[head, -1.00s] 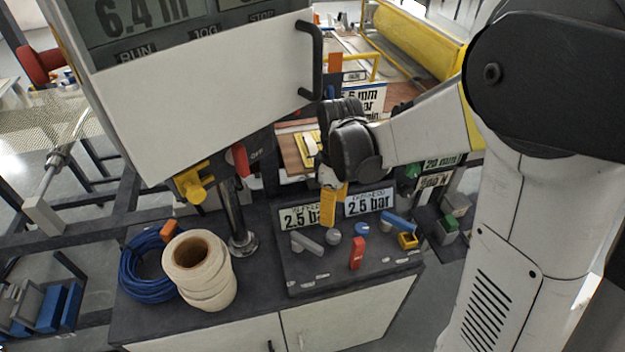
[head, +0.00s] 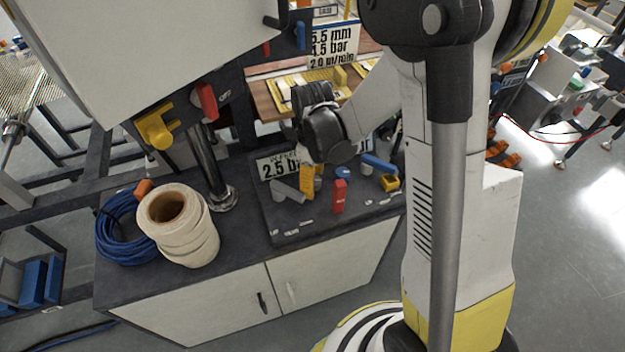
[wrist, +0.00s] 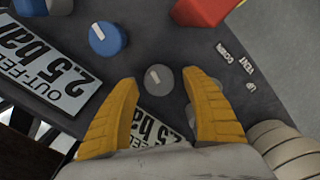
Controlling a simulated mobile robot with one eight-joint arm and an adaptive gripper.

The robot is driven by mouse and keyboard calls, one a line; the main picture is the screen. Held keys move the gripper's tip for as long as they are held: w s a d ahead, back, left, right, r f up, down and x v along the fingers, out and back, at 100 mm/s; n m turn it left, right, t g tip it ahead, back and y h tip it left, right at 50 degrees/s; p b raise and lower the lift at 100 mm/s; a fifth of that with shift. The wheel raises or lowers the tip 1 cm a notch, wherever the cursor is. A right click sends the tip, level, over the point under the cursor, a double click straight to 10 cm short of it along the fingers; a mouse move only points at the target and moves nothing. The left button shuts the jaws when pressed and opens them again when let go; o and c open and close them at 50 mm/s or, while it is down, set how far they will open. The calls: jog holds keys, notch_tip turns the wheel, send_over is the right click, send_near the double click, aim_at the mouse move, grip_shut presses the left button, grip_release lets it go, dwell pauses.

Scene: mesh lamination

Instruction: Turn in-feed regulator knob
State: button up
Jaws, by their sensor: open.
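The grey round knob (wrist: 159,80) with a white mark sits on the dark panel in the wrist view. The blue knob (wrist: 108,39) is beside it, near the OUT-FEED 2.5 bar plate (wrist: 50,72). Another 2.5 bar plate (wrist: 150,130) lies closer to the grey knob, partly covered by my gripper. My gripper (wrist: 160,84) is open, with its yellow fingers apart on either side of the grey knob in the picture; I cannot tell if they touch it. In the head view my gripper (head: 309,187) points down over the panel and hides the grey knob. The blue knob (head: 342,173) shows beside it.
A red lever (head: 339,197), a grey lever (head: 288,191) and a blue handle (head: 378,163) stand close around the knobs. White rolls (head: 185,228) and a blue cable coil (head: 122,228) are on the cabinet's left. The hanging console box (head: 180,50) is above left.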

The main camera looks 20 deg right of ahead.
jog(key=c, duration=1.2)
jog(key=shift+m, duration=0.3)
jog(key=m+b, duration=0.1)
jog(key=m, duration=0.3)
jog(key=shift+d, duration=0.1)
jog(key=m+b, duration=0.1)
jog(key=m, duration=0.3)
jog(key=shift+w+m, duration=0.1)
jog(key=shift+m, duration=0.3)
jog(key=m, duration=0.4)
jog(key=shift+d+b, duration=0.15)
jog(key=shift+b, duration=0.15)
jog(key=shift+d+m, duration=0.1)
jog(key=shift+m, duration=2.1)
